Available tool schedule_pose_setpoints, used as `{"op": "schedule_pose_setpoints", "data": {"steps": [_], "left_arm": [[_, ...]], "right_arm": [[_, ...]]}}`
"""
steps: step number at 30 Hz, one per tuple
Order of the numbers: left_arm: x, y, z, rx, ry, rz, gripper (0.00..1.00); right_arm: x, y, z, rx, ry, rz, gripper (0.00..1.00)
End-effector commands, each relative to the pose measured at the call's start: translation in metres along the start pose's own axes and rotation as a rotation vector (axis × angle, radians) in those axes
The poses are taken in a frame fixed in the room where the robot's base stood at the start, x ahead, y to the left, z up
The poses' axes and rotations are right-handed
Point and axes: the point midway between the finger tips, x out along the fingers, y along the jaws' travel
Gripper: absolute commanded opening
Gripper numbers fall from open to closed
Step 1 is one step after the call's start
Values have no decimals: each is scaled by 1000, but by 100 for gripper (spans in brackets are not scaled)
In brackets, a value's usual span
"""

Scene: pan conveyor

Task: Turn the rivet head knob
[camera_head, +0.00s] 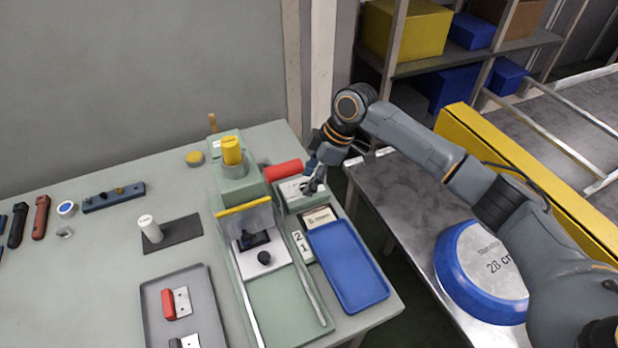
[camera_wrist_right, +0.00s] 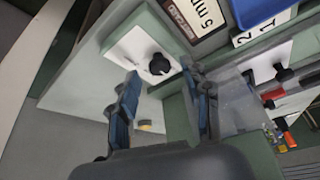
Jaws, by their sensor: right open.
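A round black knob (camera_wrist_right: 159,65) sits on a white-topped green box (camera_wrist_right: 127,46) in the right wrist view. In the head view the box's white top (camera_head: 290,188) shows at the right end of the bench, with its knob mostly hidden by my gripper. My right gripper (camera_head: 314,184) is just above this box. In the wrist view its two blue-padded fingers (camera_wrist_right: 160,92) are apart, with the knob in line with the gap between them and nothing held. A second black knob (camera_head: 264,257) stands on the press plate. No label names either knob as the rivet head one.
A green press (camera_head: 236,183) with a yellow cap stands left of the box, and a red cylinder (camera_head: 283,171) lies behind it. A blue tray (camera_head: 345,265) lies in front. A blue-rimmed pan (camera_head: 485,265) rests on the metal table.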

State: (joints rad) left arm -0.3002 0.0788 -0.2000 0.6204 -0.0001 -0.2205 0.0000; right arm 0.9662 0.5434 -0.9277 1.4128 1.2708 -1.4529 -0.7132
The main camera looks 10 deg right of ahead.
Motion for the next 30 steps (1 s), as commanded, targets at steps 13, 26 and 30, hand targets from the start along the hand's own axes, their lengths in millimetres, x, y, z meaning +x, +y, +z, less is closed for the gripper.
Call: {"op": "schedule_pose_setpoints", "data": {"steps": [13, 26, 30], "left_arm": [[-1, -1, -2, 0, 3, -1, 40], [-2, -1, -1, 0, 1, -2, 40], [-10, -2, -1, 0, 0, -2, 40]], "right_arm": [[11, 0, 0, -1, -1, 1, 46], [10, 0, 0, 4, -1, 3, 0], [8, -1, -1, 29, 0, 12, 0]]}}
